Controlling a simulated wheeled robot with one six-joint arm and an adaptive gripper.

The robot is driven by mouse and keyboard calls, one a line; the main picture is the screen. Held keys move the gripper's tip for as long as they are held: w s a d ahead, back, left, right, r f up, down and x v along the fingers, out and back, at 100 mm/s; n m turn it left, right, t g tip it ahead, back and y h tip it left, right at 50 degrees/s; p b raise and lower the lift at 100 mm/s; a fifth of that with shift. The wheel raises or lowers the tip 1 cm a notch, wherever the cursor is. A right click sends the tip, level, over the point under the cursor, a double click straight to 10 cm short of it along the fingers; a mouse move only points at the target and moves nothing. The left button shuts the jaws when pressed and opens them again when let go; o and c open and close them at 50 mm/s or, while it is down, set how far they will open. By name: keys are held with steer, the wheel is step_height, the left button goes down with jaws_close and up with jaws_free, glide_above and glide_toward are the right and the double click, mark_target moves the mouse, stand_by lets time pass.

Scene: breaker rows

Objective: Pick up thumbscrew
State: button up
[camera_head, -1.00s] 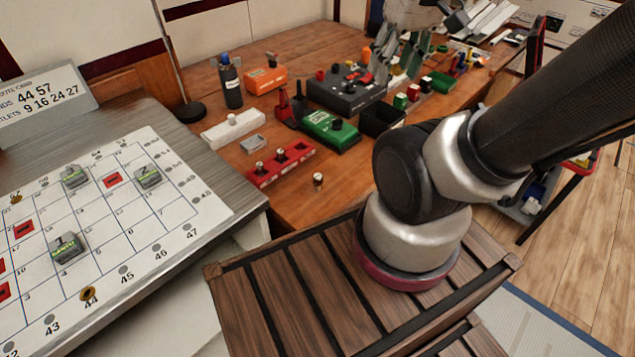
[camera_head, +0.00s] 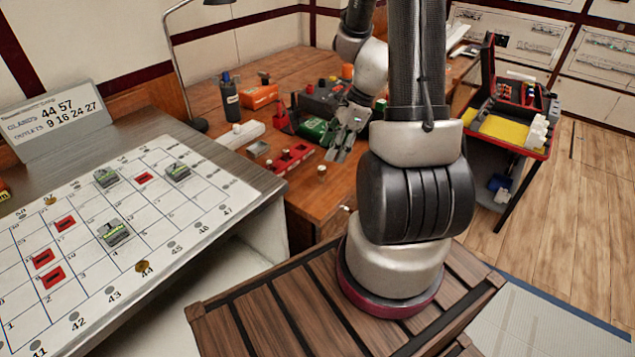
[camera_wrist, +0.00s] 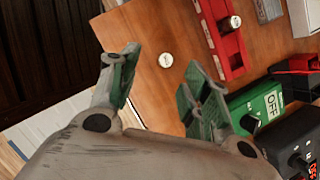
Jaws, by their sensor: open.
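A small thumbscrew with a pale round top (camera_head: 321,171) stands alone on the brown wooden bench, in front of the red rack. In the wrist view the thumbscrew (camera_wrist: 166,60) shows between the two fingers, seen from above. My gripper (camera_head: 337,143) is above the bench, a little behind and to the right of the thumbscrew in the head view. In the wrist view my gripper (camera_wrist: 160,72) is open and empty, its green-padded fingers apart. It appears to be above the thumbscrew and not touching it.
A white block (camera_head: 240,134) and a grey piece (camera_head: 257,149) lie left. Bare bench surrounds the thumbscrew.

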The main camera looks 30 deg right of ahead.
mark_target(323, 168)
steer(key=shift+m, duration=0.8)
steer(key=x, duration=0.5)
steer(key=w+d+x, duration=0.1)
steer(key=x, duration=0.1)
steer(key=shift+a+f, duration=0.15)
steer(key=shift+f, duration=0.35)
jaws_close()
